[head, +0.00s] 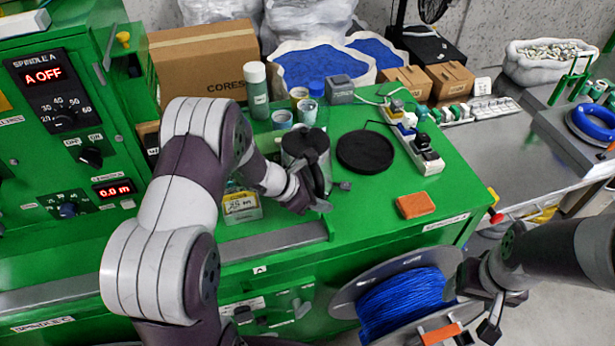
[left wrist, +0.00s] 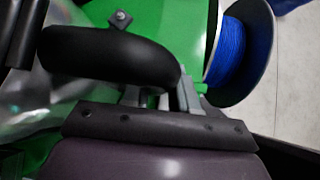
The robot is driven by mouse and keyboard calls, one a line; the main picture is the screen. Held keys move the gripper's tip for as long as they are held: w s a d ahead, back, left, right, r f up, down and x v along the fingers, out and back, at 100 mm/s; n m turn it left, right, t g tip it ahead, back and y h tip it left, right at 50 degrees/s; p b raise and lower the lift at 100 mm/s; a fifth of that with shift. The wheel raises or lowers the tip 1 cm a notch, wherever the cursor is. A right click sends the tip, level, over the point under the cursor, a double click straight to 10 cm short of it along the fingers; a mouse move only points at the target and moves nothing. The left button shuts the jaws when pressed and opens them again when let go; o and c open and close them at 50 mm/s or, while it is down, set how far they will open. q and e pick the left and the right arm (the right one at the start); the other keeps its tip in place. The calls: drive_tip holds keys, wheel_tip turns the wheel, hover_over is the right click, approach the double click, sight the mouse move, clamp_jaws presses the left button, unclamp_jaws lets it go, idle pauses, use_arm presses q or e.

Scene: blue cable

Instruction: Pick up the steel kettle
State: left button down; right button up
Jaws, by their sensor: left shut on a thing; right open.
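The steel kettle (head: 303,148), with a dark lid and black handle, is on the green machine top in the head view, left of a round black plate (head: 365,151). My left gripper (head: 322,196) is at the kettle's near right side, shut on its black handle. In the left wrist view the black handle (left wrist: 110,58) crosses in front of my left gripper's fingers (left wrist: 165,98), with part of the shiny kettle body (left wrist: 50,100) at left. The fingers partly hide behind the handle. My right gripper (head: 490,318) is open and empty at the lower right, away from the kettle.
A small yellow-labelled box (head: 241,206) is at left. A blue cable spool (head: 402,300) is below the front edge.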

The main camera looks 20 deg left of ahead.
use_arm(q)
drive_tip(key=shift+w, duration=0.1)
drive_tip(key=shift+w+r, duration=0.1)
drive_tip(key=shift+r, duration=0.1)
drive_tip(key=shift+f, duration=0.1)
